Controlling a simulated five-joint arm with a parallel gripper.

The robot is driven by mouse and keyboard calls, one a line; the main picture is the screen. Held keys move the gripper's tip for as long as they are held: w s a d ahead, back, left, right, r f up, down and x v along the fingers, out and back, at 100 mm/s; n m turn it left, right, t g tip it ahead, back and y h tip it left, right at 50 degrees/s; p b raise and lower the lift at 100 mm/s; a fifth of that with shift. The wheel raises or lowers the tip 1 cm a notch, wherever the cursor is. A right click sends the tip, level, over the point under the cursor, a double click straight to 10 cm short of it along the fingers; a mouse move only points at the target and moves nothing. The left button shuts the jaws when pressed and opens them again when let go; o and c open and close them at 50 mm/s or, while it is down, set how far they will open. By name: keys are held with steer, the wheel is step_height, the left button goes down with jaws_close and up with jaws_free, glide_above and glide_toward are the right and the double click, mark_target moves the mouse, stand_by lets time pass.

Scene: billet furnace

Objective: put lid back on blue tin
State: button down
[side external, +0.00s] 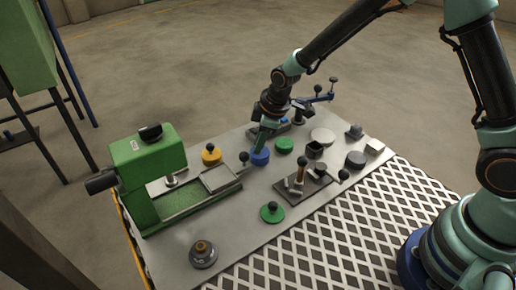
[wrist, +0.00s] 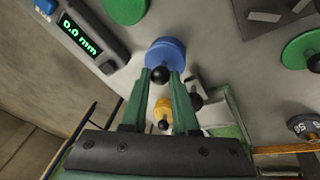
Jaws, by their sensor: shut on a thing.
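My gripper (wrist: 164,76) points down over a round blue piece (wrist: 165,50) and is shut on its black ball knob (wrist: 160,75). In the side view, the gripper (side external: 262,147) is directly above the blue shape (side external: 260,158) on the grey plate. The blue lid and blue tin cannot be clearly told apart here. I cannot tell whether the lid rests on the tin or is slightly above it. The jaws hide part of the knob.
A yellow tin (side external: 211,156) with a black knob stands left. A green tin (side external: 284,146) is close on the right; a green lid (side external: 271,213) lies nearer. A green machine (side external: 148,175) is at left, a gauge reading 0.0 mm (wrist: 80,38) behind.

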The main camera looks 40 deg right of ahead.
steer(key=shift+f, duration=0.1)
stand_by(0.7)
steer(key=shift+c, duration=0.6)
jaws_free()
steer(key=shift+r, duration=3.5)
jaws_close()
steer(key=shift+f, duration=0.3)
